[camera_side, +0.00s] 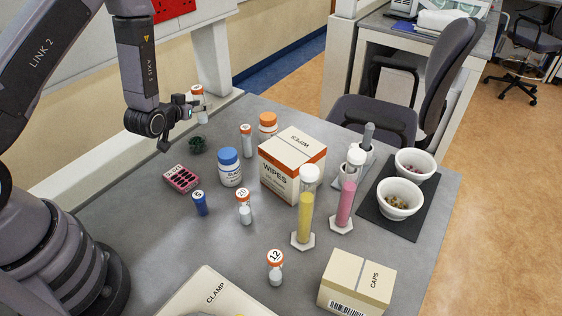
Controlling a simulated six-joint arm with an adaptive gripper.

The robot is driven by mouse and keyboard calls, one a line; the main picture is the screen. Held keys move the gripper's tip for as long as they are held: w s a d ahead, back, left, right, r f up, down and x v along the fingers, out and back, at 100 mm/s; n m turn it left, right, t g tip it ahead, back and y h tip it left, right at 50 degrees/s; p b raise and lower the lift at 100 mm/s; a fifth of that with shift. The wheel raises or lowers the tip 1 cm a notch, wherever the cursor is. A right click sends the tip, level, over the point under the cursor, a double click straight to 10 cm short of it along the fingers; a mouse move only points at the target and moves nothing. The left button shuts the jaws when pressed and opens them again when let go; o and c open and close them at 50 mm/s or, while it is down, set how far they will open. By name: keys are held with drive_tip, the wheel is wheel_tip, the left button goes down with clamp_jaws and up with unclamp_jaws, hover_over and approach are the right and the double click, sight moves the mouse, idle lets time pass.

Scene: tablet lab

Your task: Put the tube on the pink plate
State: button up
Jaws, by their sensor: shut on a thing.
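My gripper (188,105) is shut on a clear tube (201,113) with an orange-and-white cap. It holds the tube upright above the far left part of the table. The small pink plate (181,179), with rows of dark wells, lies on the table below and a little to the left of the held tube. The tube is apart from the plate. Other capped tubes stand on the table: one marked 20 (244,211), one marked 12 (275,272), a blue one marked 6 (200,206), and one beside the wipes box (246,145).
A dark green object (197,145) sits behind the plate. A blue-capped bottle (230,172) stands to its right. The wipes box (290,170), two cylinders of yellow (305,215) and pink liquid (345,205), and white bowls (400,200) fill the right side. A caps box (357,283) is in front.

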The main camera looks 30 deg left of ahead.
drive_tip(key=shift+s+d, duration=0.1)
drive_tip(key=shift+s, duration=0.35)
drive_tip(key=n+g+y, duration=0.6)
drive_tip(key=n+y, duration=0.2)
hover_over(180, 177)
wheel_tip(180, 177, down, 6)
drive_tip(key=shift+w+f, duration=0.1)
drive_tip(key=shift+f, duration=2.05)
drive_tip(key=o, duration=0.4)
drive_tip(key=shift+f, duration=0.15)
drive_tip(key=o, duration=0.4)
drive_tip(key=shift+o, duration=0.2)
